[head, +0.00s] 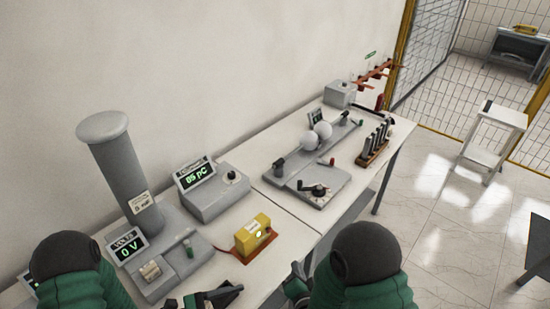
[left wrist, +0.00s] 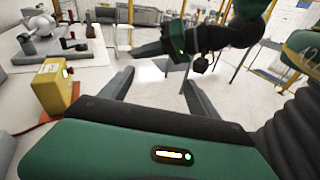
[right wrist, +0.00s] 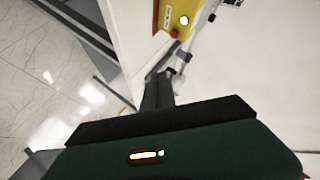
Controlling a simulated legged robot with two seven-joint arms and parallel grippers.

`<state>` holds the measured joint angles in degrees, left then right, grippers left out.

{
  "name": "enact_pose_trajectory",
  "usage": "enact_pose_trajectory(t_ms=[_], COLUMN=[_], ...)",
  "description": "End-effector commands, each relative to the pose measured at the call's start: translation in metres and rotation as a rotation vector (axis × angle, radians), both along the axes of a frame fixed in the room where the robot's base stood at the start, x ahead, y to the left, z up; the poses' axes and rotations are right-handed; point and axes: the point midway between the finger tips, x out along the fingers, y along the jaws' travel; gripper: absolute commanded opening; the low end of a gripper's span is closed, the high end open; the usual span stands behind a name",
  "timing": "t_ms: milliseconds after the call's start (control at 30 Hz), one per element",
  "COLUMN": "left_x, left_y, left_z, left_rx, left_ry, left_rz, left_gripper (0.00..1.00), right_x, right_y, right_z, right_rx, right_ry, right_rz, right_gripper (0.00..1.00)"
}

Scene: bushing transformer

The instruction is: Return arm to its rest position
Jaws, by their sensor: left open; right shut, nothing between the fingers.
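My right gripper (head: 296,278) is at the bottom of the head view, in front of the table's near edge, with its green and black arm behind it at the right. In the right wrist view its fingers (right wrist: 163,78) are together with nothing between them. My left gripper (left wrist: 157,82) is open and empty in the left wrist view, its two fingers spread apart. Part of the left hand shows at the bottom of the head view, below the yellow box (head: 254,235). The yellow box is apart from both grippers and also shows in the right wrist view (right wrist: 174,17).
The white table (head: 290,200) runs along the wall. It carries a grey column (head: 123,165), a voltage display (head: 127,245), a "85 pC" meter (head: 212,190), two pale spheres (head: 311,139) and a rack of cylinders (head: 376,142). A white stool (head: 497,125) stands on the open floor at right.

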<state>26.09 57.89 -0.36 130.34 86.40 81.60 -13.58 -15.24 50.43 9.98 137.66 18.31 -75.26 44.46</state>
Motion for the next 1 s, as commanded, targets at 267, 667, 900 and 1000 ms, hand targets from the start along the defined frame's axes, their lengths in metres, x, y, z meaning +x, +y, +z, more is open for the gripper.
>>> enact_pose_trajectory(t_ms=[267, 667, 900, 1000], left_x=[-0.093, -0.059, -0.041, -0.041], left_y=[-0.019, 0.099, 0.103, 0.102], left_z=[-0.026, -0.05, -0.036, -0.036], left_rx=[0.367, 1.472, 1.564, 1.563], left_ry=[-0.106, -0.889, -0.999, -0.998], left_rz=[-0.559, -1.331, -1.36, -1.36], left_gripper=[0.71, 0.71, 0.71, 0.71], right_x=[-0.009, -0.141, -0.16, -0.16], right_y=[-0.029, -0.126, -0.133, -0.133], right_z=[-0.013, -0.013, -0.007, -0.008], right_rx=[-0.2, -0.587, -0.607, -0.607], right_ry=[0.219, 0.764, 0.825, 0.824], right_rz=[0.137, 0.56, 0.61, 0.609], right_gripper=[0.0, 0.0, 0.0, 0.0])
